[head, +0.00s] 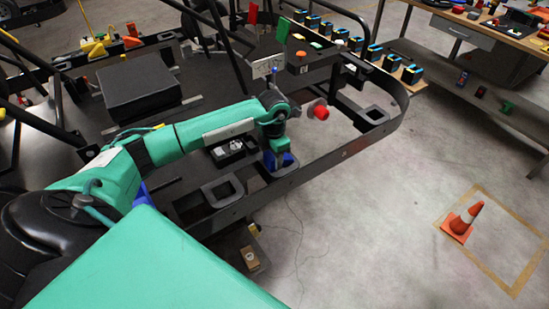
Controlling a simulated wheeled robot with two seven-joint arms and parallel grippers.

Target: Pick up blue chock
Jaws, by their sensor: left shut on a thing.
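My left arm reaches in from the left across the black kart frame (345,155). My left gripper (278,158) points down at the inner side of the frame's near rail. It is shut on the blue chock (288,160), whose blue sides show around and below the fingers. The gripper hides the middle of the chock. I cannot tell whether the chock still touches the surface under it. My right gripper is not in view.
A black tray with small grey parts (232,150) lies just left of the gripper. A red knob (320,112) stands close on the right. A workbench (480,35) is at the back right.

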